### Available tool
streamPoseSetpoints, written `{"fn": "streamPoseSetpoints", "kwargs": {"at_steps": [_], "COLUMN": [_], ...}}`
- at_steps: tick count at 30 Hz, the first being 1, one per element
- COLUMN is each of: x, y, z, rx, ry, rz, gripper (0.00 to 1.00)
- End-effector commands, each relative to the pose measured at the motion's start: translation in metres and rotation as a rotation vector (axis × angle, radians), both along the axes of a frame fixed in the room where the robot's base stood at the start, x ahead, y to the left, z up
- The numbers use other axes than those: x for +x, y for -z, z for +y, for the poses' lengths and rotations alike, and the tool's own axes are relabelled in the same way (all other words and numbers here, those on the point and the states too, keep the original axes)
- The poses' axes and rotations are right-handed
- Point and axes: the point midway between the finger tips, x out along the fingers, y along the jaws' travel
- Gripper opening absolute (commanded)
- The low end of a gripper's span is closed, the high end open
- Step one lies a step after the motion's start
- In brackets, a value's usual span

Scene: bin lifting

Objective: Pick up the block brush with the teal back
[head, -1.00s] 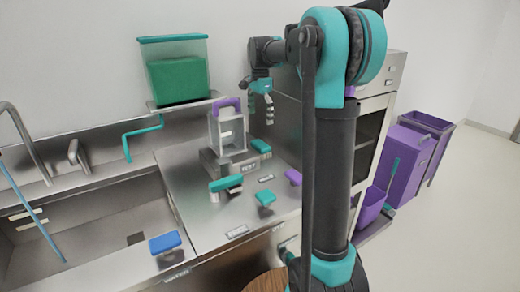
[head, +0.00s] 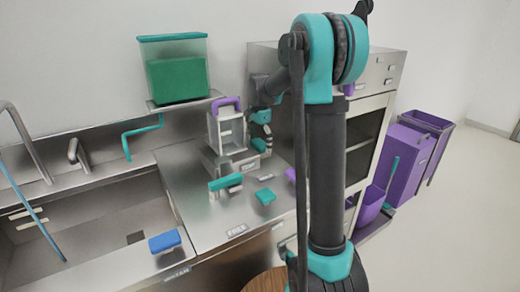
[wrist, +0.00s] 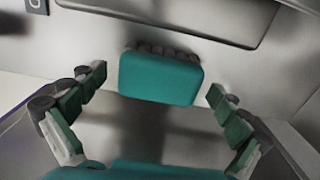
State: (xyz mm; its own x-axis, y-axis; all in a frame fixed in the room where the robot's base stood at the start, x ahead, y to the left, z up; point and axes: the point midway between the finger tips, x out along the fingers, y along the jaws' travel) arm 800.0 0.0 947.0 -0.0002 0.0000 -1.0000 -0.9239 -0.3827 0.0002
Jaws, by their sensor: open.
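A block with a teal back (wrist: 160,78) and dark bristle-like tufts along its far edge shows in the wrist view, between my fingers and apart from both. My gripper (wrist: 158,82) is open and empty, with a green-padded finger to each side of the block. In the head view my gripper (head: 261,143) hangs low beside the grater-like box, over the labelled raised stand (head: 243,165); the block there is mostly hidden by it.
The box with a purple handle (head: 227,130) stands close to the left of my gripper. A steel oven-like cabinet (head: 372,140) is close on the right. A purple piece (head: 291,174) and a blue-topped piece (head: 164,241) lie nearer. A teal-lidded container (head: 176,70) sits on a shelf.

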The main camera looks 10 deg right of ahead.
Motion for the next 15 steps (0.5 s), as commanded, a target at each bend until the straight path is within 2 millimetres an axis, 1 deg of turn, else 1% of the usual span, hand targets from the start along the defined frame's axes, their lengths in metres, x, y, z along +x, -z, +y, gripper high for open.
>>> {"fn": "streamPoseSetpoints", "kwargs": {"at_steps": [6, 8, 15], "x": [-0.0001, -0.0001, -0.0001], "y": [0.001, 0.0009, 0.0007], "z": [0.0, 0.0, 0.0], "rx": [0.0, 0.0, 0.0], "ry": [0.0, 0.0, 0.0], "rz": [0.0, 0.0, 0.0], "gripper": [1.0, 0.94, 0.64]}}
